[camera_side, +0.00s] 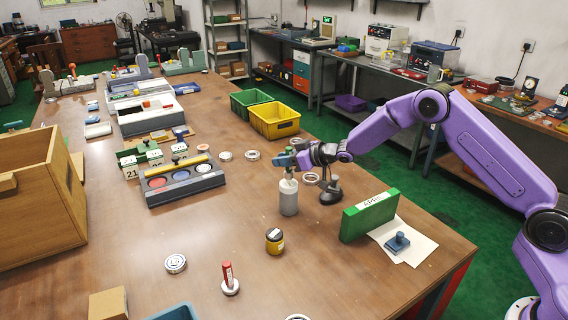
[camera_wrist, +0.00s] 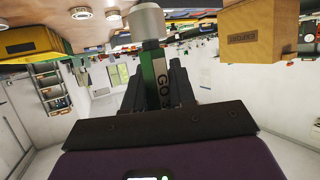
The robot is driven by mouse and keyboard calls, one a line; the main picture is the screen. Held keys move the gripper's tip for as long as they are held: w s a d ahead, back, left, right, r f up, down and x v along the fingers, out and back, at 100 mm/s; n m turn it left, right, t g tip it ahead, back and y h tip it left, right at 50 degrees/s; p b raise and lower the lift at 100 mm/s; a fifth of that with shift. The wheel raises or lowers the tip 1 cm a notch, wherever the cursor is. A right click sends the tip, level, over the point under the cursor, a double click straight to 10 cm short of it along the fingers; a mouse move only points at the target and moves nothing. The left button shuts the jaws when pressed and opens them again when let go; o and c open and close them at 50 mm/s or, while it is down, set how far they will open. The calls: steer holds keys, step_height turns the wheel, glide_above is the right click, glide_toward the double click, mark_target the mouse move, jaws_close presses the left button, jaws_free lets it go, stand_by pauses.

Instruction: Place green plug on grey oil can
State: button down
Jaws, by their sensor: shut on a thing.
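My gripper (camera_side: 292,162) is shut on the green plug, which I see in the wrist view (camera_wrist: 161,88) with a "GO" label on its handle. The grey oil can (camera_side: 288,198) stands upright on the table in the side view, directly below my gripper. The plug is small there and partly hidden by the fingers. I cannot tell whether it touches the can.
A dark stand (camera_side: 331,193) is close to the right of the can. Green (camera_side: 250,99) and yellow (camera_side: 275,121) bins sit behind.

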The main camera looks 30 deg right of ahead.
steer(key=shift+f, duration=0.55)
steer(key=shift+f, duration=0.15)
steer(key=c, duration=0.9)
jaws_free()
steer(key=shift+f, duration=0.1)
steer(key=shift+c, duration=0.2)
steer(key=shift+r, duration=0.2)
steer(key=v, duration=1.2)
